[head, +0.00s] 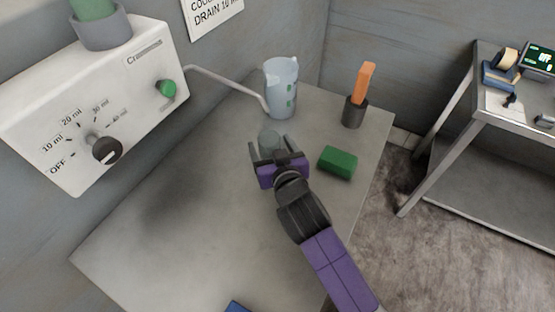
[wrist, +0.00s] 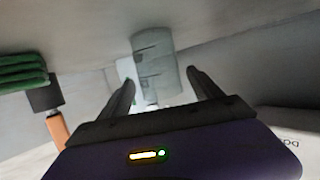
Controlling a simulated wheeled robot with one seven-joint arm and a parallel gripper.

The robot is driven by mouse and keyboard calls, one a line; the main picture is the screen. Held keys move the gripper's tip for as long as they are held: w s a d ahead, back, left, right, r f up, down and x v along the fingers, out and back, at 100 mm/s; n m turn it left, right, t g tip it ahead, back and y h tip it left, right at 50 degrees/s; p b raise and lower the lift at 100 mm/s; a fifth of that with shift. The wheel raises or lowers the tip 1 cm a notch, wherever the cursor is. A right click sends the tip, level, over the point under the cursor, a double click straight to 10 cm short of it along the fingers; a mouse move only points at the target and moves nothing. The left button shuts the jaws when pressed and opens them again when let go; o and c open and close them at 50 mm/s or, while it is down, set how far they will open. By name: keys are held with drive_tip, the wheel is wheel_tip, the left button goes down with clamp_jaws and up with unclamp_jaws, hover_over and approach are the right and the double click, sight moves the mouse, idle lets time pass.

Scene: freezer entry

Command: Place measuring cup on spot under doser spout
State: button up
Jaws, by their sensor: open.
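In the wrist view the cup (wrist: 155,66) shows dark lines and lies ahead, between my fingertips. My gripper's dark fingers also show in the wrist view (wrist: 163,88). The doser (head: 95,110) is a white wall box with a dial and green button.
The pale blue jug (head: 281,85) with green marks stands by the wall. To the right are a dark holder (head: 353,112) with an orange-handled tool (head: 365,82) and a green block (head: 338,162). A metal side table (head: 485,120) stands apart. The worktop's left part is clear.

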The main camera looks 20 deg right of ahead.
drive_tip(key=b+v, duration=0.1)
drive_tip(key=v, duration=0.6)
drive_tip(key=shift+s, duration=0.2)
drive_tip(key=shift+s+a+r, duration=0.1)
drive_tip(key=shift+a+r, duration=0.1)
drive_tip(key=shift+r, duration=0.15)
drive_tip(key=s+a+r+n+t+y, duration=0.3)
drive_tip(key=s+r, duration=0.1)
drive_tip(key=s, duration=0.1)
drive_tip(key=s+d+f+g, duration=0.1)
drive_tip(key=s+d+f, duration=0.1)
drive_tip(key=s, duration=1.2)
drive_tip(key=s+d+f+m+g, duration=0.1)
drive_tip(key=s+d+f, duration=0.1)
drive_tip(key=s, duration=1.2)
drive_tip(key=shift+d+f+g+h, duration=0.3)
drive_tip(key=shift+d+h, duration=0.1)
drive_tip(key=shift+d, duration=0.25)
